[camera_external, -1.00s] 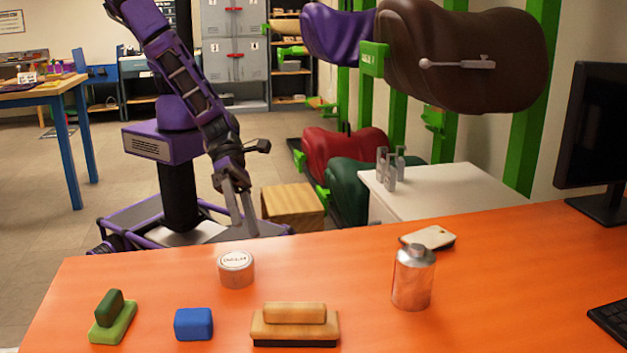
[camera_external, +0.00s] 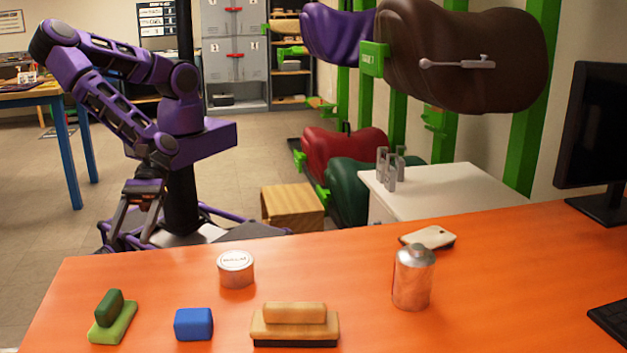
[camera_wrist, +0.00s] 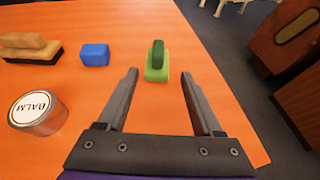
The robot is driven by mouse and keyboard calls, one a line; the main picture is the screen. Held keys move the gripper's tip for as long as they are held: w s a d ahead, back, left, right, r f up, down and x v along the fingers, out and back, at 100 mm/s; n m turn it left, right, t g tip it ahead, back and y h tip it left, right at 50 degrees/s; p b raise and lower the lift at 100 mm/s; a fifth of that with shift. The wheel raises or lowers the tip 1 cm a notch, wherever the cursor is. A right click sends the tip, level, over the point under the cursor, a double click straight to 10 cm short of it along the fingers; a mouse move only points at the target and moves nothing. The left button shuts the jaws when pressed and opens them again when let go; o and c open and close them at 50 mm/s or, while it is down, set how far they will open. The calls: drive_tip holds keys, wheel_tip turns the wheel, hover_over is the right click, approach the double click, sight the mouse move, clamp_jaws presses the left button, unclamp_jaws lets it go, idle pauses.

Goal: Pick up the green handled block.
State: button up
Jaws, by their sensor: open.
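The green handled block (camera_external: 112,319) has a light green base and a darker green handle on top. It stands on the orange table (camera_external: 330,268) near its front left corner in the external view. My gripper (camera_external: 137,222) is beyond the table's far edge, pointing down and apart from the block. In the wrist view the block (camera_wrist: 157,62) is ahead, between the lines of the two fingers and past their tips. My gripper (camera_wrist: 160,80) is open with nothing between its fingers.
A blue block (camera_external: 194,324) is next to the green one, then a wooden brush (camera_external: 295,325). A balm tin (camera_external: 236,270), a metal bottle (camera_external: 413,278) and a pale flat block (camera_external: 428,237) are also on the table. The table's left end is clear behind the green block.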

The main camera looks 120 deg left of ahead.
sight(109, 296)
drive_tip(key=x, duration=1.5)
drive_tip(key=shift+w+a+b, duration=0.15)
drive_tip(key=shift+w+b, duration=0.05)
drive_tip(key=shift+b, duration=0.1)
clamp_jaws()
